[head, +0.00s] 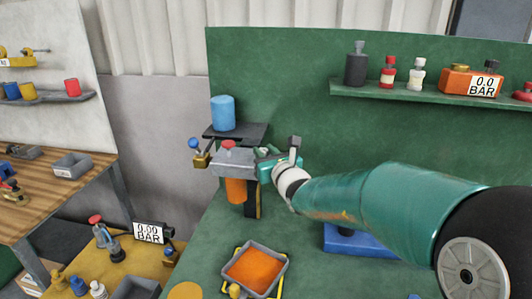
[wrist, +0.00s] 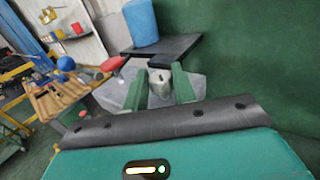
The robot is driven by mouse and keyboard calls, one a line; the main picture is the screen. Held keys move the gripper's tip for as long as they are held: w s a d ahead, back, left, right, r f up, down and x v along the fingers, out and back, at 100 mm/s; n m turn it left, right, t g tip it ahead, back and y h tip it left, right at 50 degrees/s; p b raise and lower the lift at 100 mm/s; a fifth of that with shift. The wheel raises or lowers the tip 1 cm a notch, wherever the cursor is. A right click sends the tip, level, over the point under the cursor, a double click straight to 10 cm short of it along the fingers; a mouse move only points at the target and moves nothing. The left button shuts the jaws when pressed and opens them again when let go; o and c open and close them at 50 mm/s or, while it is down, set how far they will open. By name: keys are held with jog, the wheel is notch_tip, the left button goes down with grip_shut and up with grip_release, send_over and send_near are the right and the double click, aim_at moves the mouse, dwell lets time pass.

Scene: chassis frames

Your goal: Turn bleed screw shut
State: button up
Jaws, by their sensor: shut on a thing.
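My gripper (head: 268,162) reaches in from the right against the grey metal body (head: 232,162) with a red knob (head: 228,144) on top and an orange bowl (head: 236,190) below. In the wrist view, the two green fingers of my gripper (wrist: 160,76) stand either side of a small pale grey metal piece with a dark hole, which looks like the bleed screw (wrist: 159,86). The fingers are shut on it. In the head view the gripper hides the screw. How far the screw is turned cannot be told.
A blue cylinder (head: 222,112) stands on a dark shelf just above the grey body. A blue-balled lever (head: 194,144) sticks out at its left. An orange-filled tray (head: 256,270) lies on the bench below.

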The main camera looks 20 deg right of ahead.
jog(key=shift+a+f+m+h, duration=0.3)
jog(key=shift+f+h, duration=0.15)
jog(key=shift+h, duration=0.15)
jog(key=shift+w+d+f+m+h, duration=0.1)
jog(key=shift+w+f+m+h, duration=0.05)
jog(key=shift+f+m+h, duration=0.15)
jog(key=shift+r+m+g+h, duration=0.15)
jog(key=shift+r+m+h, duration=0.3)
jog(key=shift+h, duration=0.35)
jog(key=shift+r+m+g+h, duration=0.15)
jog(key=shift+r+m+h, duration=0.3)
jog(key=shift+h, duration=0.35)
jog(key=shift+a+m+g+h, duration=0.15)
jog(key=shift+m+g+h, duration=0.45)
jog(key=shift+m+h, duration=0.45)
jog(key=shift+a+m+g+h, duration=0.15)
jog(key=shift+m+g+h, duration=0.5)
jog(key=shift+h, duration=0.7)
jog(key=shift+w+a+f+m+g+h, duration=0.1)
jog(key=shift+m+g+h, duration=0.5)
jog(key=shift+m+h, duration=0.15)
jog(key=shift+w+a+f+m+g+h, duration=0.1)
jog(key=shift+m+g+h, duration=0.5)
jog(key=shift+h, duration=0.25)
jog(key=shift+m+g, duration=0.25)
jog(key=o, duration=1)
jog(key=shift+d, duration=0.1)
jog(key=shift+s, duration=0.2)
